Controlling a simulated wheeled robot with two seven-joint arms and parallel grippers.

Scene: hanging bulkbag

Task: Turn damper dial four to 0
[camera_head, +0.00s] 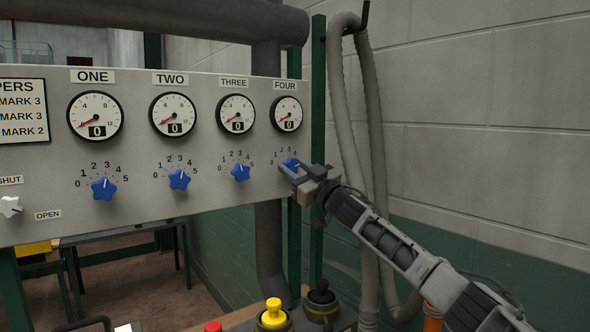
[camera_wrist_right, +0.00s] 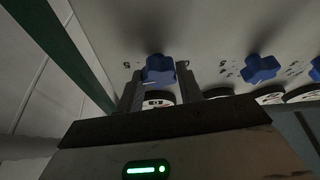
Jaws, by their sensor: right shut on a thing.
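Damper dial four (camera_head: 291,163) is a blue star-shaped knob at the right end of the grey panel, under the label FOUR (camera_head: 285,86). My right gripper (camera_head: 297,170) is shut on it and covers part of its number scale. In the right wrist view, dial four (camera_wrist_right: 158,70) sits between the two fingers (camera_wrist_right: 160,88). Its exact pointer setting is hard to read. The gauge above it (camera_head: 286,113) reads 0. My left gripper is not in view.
Dials one (camera_head: 103,189), two (camera_head: 179,180) and three (camera_head: 241,173) stand left on the panel (camera_head: 140,220). A white valve knob (camera_head: 10,207) is at far left. Hanging hoses (camera_head: 345,110) and a green post (camera_head: 318,60) stand right. Yellow (camera_head: 273,312) and black (camera_head: 321,294) controls are below.

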